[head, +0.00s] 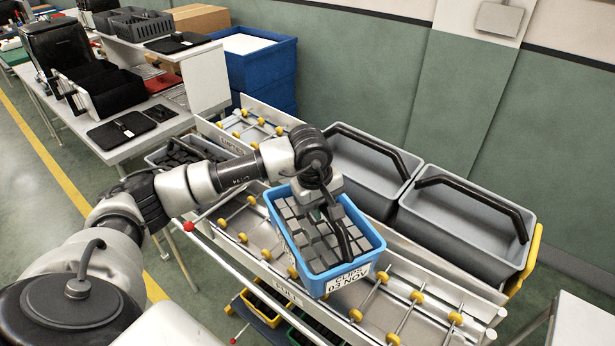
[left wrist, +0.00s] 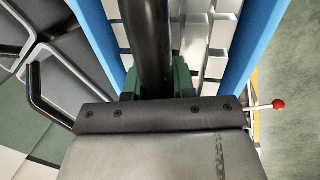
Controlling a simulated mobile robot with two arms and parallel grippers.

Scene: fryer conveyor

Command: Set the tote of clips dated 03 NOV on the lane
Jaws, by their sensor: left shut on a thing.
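The blue tote (head: 362,261) holds grey block-like clips, and its white label (head: 350,281) reads "CLIPS 03 NOV". It is over the front roller lane (head: 405,294) in the head view; I cannot tell whether it touches the rollers. My left gripper (head: 332,205) is over the tote, shut on its black handle. The left wrist view shows the black handle (left wrist: 147,40) between the green finger pads, with the tote's blue walls (left wrist: 258,40) on both sides. The handle hides some clips. My right gripper is not in view.
Two grey totes (head: 455,232) with black handles stand on the back lane. Another tote (head: 170,158) of dark parts sits at the lane's left end, partly behind my arm. Blue bins (head: 262,62) stand behind. A red-knobbed lever (head: 188,226) sticks out at the front.

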